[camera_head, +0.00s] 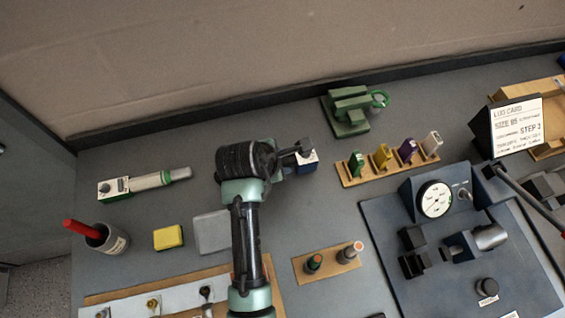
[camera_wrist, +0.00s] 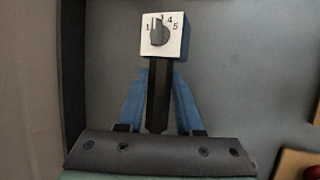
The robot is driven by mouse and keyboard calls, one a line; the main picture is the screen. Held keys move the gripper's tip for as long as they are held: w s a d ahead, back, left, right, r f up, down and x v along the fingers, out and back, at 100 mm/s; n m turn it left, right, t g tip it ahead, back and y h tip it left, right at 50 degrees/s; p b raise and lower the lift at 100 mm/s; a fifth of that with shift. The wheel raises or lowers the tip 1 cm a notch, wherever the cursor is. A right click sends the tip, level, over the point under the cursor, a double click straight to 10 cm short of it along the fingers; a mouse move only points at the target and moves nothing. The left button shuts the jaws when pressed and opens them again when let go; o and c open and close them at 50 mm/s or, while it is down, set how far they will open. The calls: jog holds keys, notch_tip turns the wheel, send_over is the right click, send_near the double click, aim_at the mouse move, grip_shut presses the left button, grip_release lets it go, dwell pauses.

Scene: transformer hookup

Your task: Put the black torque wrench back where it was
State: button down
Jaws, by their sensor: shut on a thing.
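The black torque wrench (camera_wrist: 158,95) has a black shaft and a white block with a numbered dial (camera_wrist: 161,35) at its end. My gripper (camera_wrist: 160,88) has its blue fingers on both sides of the black shaft and is shut on it. The dial end points away from the palm. In the head view my gripper (camera_head: 290,163) is at the back middle of the table, partly hidden by my arm. The white dial block (camera_head: 307,157) shows just right of it. I cannot tell whether the wrench touches the table.
A similar wrench with green parts (camera_head: 140,184) lies at the left. A red-handled item stands in a cup (camera_head: 108,239). A yellow block (camera_head: 168,237) and grey block (camera_head: 212,232) lie nearby. A green clamp-like tool (camera_head: 350,112) and a wooden rack (camera_head: 390,165) stand right of my gripper.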

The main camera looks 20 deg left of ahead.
jog(key=shift+f, duration=1.2)
jog(key=c, duration=0.6)
grip_release()
jog(key=shift+f, duration=0.15)
jog(key=shift+o, duration=0.2)
jog(key=v, duration=1.2)
